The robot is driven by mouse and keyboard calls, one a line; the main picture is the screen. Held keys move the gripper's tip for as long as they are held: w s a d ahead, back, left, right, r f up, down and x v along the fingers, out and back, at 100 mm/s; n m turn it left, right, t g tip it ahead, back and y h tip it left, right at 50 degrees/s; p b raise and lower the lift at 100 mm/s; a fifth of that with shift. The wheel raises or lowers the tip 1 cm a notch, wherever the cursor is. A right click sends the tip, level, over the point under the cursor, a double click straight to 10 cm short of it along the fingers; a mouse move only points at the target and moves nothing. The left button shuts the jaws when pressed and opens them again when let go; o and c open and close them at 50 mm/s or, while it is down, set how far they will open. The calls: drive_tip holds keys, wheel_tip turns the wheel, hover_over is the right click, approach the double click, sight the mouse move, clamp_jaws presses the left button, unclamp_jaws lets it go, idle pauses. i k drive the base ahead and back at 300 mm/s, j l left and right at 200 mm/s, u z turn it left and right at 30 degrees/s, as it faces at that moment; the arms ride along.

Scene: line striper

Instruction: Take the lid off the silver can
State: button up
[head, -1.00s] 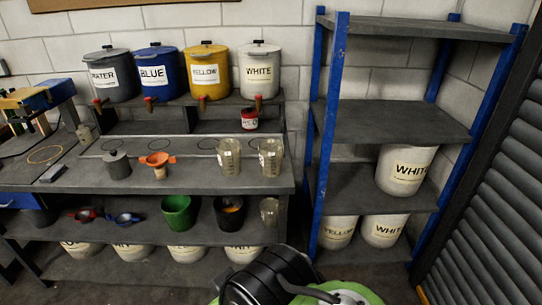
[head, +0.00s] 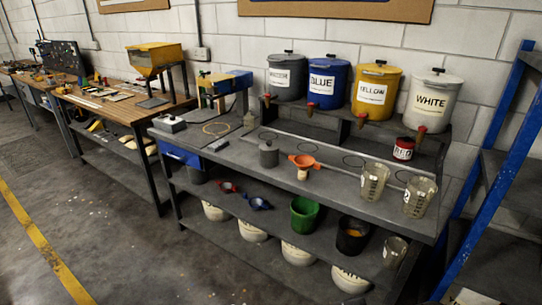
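A small grey metal can (head: 268,157) with a knobbed lid (head: 268,146) stands upright on the grey workbench (head: 222,160), left of an orange funnel (head: 302,161). The lid sits on top of the can. It is the likeliest match for the silver can. My gripper is not in view.
Two clear measuring jugs (head: 373,181) and a small red-labelled tin (head: 403,149) are to the right. Blue shelving (head: 490,165) stands at far right. Open floor (head: 110,235) lies at front left.

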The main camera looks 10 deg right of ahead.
sight(269, 146)
drive_tip(key=i+j, duration=0.25)
drive_tip(key=i, duration=0.25)
drive_tip(key=i+j, duration=0.25)
drive_tip(key=i, duration=0.2)
drive_tip(key=i+j, duration=0.25)
drive_tip(key=i, duration=0.25)
drive_tip(key=i+j+u, duration=0.1)
drive_tip(key=i+j, duration=0.15)
drive_tip(key=i, duration=0.2)
drive_tip(key=i+j, duration=0.2)
drive_tip(key=i, duration=0.3)
